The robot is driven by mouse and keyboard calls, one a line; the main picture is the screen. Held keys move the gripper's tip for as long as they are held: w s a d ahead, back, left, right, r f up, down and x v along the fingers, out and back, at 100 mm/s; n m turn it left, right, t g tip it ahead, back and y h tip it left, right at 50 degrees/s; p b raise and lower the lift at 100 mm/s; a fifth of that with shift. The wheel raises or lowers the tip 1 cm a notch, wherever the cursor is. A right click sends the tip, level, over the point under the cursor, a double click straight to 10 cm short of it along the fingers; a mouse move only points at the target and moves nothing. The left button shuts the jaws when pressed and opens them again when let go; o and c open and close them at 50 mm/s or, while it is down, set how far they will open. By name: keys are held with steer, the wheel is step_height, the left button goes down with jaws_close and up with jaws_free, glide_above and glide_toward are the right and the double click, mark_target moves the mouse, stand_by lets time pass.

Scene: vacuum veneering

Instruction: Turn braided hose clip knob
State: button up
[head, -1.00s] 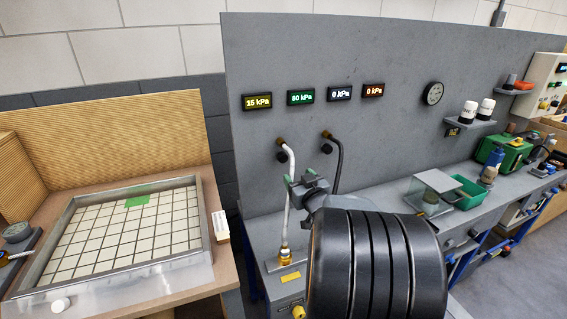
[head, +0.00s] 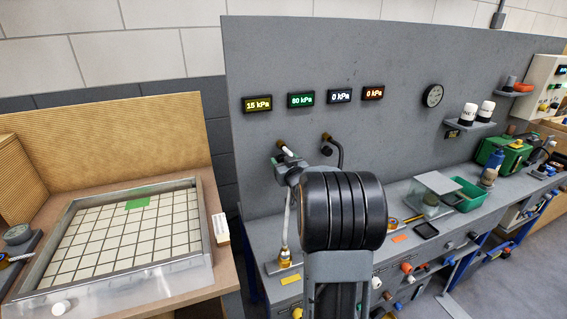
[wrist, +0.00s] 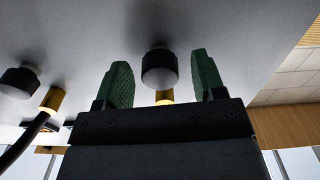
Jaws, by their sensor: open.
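The braided hose (head: 286,222) is white and runs down the left part of the grey panel to a brass fitting. Its black clip knob (wrist: 159,68), with a paler round face, shows in the wrist view beside a brass fitting (wrist: 164,97). My gripper (wrist: 160,60) is open, with one green finger on each side of the knob in the picture. I see clear gaps on both sides and no contact; how deep the knob sits between the fingers is unclear. In the head view my gripper and wrist cover the knob.
A second black knob (wrist: 20,80) with a brass fitting and black hose (head: 339,156) is close by. Pressure displays (head: 301,99) line the panel above. The grey bench (head: 262,252) lies below, with a green tray (head: 468,193) to the right. A gridded table (head: 207,225) is at left.

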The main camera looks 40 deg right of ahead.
steer(key=c, duration=0.9)
steer(key=shift+m+p, duration=2.5)
steer(key=shift+m, duration=6.1)
